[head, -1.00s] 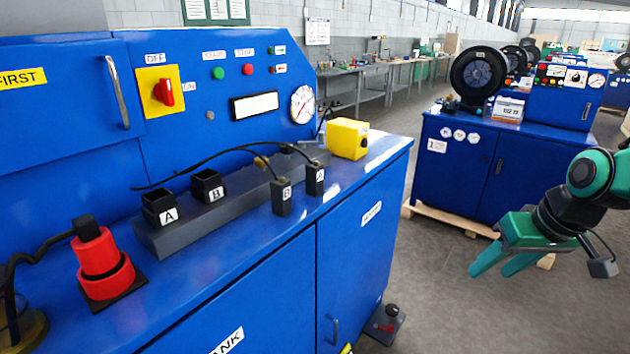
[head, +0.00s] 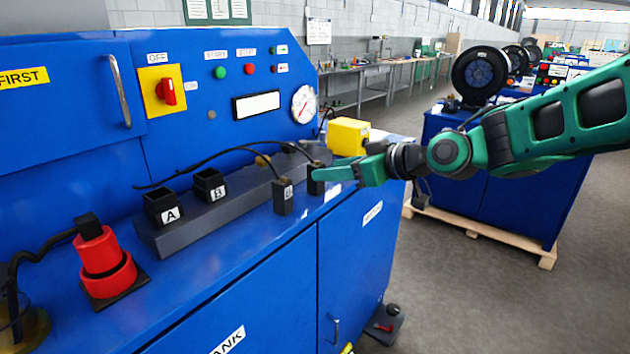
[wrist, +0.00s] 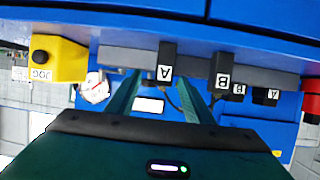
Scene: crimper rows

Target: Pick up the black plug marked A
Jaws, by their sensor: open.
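The black plug marked A (head: 316,187) stands upright on the blue bench top, with a cable from its top. In the head view my gripper (head: 325,174) covers part of it, including its label. In the wrist view, which is upside down, plug A (wrist: 165,62) shows between and just beyond the fingertips of my open gripper (wrist: 159,82). I cannot tell whether they touch it. The black plug marked B (head: 283,197) stands to its left in the head view; in the wrist view plug B (wrist: 222,72) is just right of the right finger.
Black sockets marked A (head: 163,207) and B (head: 209,186) sit on a dark grey rail (head: 240,200) behind the plugs. A yellow box (head: 348,136) stands right of the rail. A red and black fitting (head: 104,265) is at the left. A cable arches over the rail.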

